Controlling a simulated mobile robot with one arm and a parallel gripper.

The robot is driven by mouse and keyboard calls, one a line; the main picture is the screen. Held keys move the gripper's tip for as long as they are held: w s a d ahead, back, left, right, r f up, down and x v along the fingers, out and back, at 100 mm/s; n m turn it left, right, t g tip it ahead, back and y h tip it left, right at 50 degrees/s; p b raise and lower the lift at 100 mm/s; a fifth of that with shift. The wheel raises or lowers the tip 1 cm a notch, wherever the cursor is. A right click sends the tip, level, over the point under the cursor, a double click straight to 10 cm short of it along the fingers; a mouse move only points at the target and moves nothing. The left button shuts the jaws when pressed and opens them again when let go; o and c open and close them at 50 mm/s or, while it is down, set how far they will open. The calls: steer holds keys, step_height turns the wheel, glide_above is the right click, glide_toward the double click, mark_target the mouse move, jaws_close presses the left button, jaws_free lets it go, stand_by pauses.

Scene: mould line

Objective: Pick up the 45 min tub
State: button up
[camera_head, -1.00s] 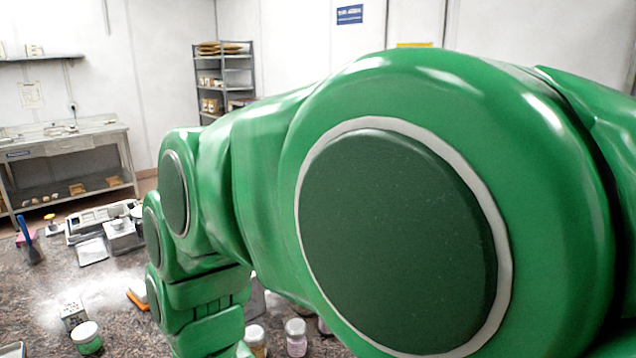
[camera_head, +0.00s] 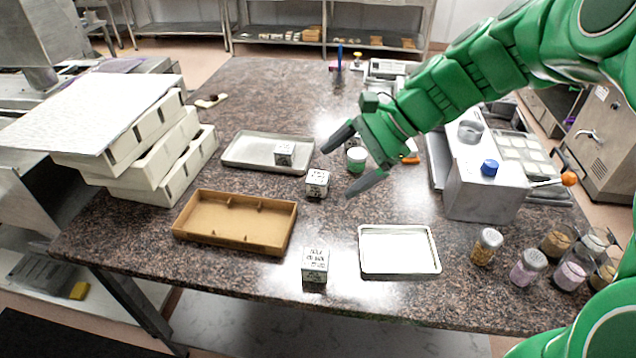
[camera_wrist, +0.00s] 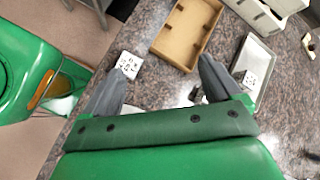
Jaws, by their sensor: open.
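In the wrist view the front cube (camera_wrist: 129,65) shows beyond the left finger and the tray cube (camera_wrist: 249,79) right of the other.
A brown tray (camera_head: 202,237) is left of the front cube and a white tray (camera_head: 432,268) right of it. Several lidded jars (camera_head: 529,268) stand at the right, near a metal machine (camera_head: 482,190). Stacked pale moulds (camera_head: 150,183) fill the left. Bare granite lies between.

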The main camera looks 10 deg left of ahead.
mark_target(312, 181)
steer(key=w+a+f+m+t+y, duration=0.15)
steer(key=w+m, duration=0.35)
steer(key=w, duration=0.5)
steer(key=w+a+f+m+t+y, duration=0.1)
steer(key=w+a+m+y, duration=0.2)
steer(key=w, duration=0.7)
steer(key=shift+m, duration=0.7)
steer(key=f, duration=1.1)
steer(key=d+f, duration=0.1)
steer(key=f, duration=0.5)
steer(key=shift+s+f, duration=0.1)
steer(key=shift+f, duration=0.15)
steer(key=shift+f+x, duration=0.1)
steer(key=shift+x, duration=1.85)
steer(key=shift+f+x, duration=0.15)
steer(key=shift+x, duration=1.75)
steer(key=shift+d, duration=0.1)
steer(key=c, duration=1.1)
steer(key=shift+r, duration=0.15)
